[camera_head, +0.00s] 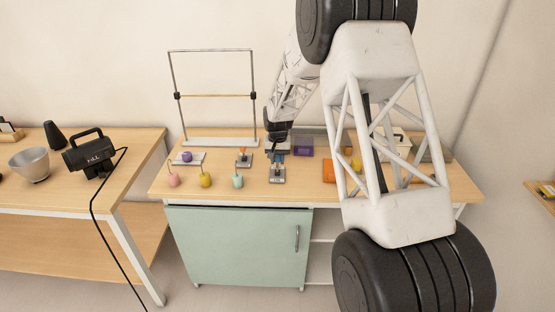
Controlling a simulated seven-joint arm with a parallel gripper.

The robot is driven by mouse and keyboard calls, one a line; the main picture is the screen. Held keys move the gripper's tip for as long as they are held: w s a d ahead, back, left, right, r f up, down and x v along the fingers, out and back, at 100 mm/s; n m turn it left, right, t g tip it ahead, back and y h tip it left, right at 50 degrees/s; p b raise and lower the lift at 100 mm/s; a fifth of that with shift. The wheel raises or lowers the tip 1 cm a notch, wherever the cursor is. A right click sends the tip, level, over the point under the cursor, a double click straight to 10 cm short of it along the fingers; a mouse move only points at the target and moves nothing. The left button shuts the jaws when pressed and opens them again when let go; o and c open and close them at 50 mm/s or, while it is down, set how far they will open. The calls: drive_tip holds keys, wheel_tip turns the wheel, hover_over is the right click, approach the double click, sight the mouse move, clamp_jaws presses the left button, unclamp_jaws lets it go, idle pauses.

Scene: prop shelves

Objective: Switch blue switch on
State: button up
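The blue switch (277,159) stands on a small grey base (278,177) near the middle of the wooden table. My gripper (279,148) is directly above or just behind it in the picture and hides its upper part. The gripper is small and dark here. I cannot tell whether its fingers are open or shut, or whether they touch the switch. The lever's exact tilt is too small to make out.
An orange switch (242,152) stands just left. Pink (173,181), yellow (206,181) and mint (238,182) knobbed objects stand near the front edge. A metal frame (211,97) rises behind. A purple box (303,150) lies right. My arm hides much of the table's right side.

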clamp_jaws()
drive_tip(key=shift+s+t, duration=0.15)
drive_tip(key=shift+t, duration=0.15)
drive_tip(key=shift+s+r+t, duration=0.1)
drive_tip(key=shift+s+t, duration=0.3)
drive_tip(key=shift+t, duration=0.35)
drive_tip(key=shift+s+r+t, duration=0.1)
drive_tip(key=shift+s+t, duration=0.25)
drive_tip(key=shift+t, duration=0.4)
drive_tip(key=shift+s+f+t, duration=0.1)
drive_tip(key=shift+s+t, duration=0.4)
drive_tip(key=shift+t, duration=0.55)
drive_tip(key=shift+s+f+t, duration=0.1)
drive_tip(key=shift+s+t, duration=0.4)
drive_tip(key=shift+t, duration=0.55)
drive_tip(key=o, duration=0.7)
unclamp_jaws()
drive_tip(key=shift+s+r, duration=0.1)
drive_tip(key=shift+r, duration=0.05)
drive_tip(key=shift+v, duration=3.75)
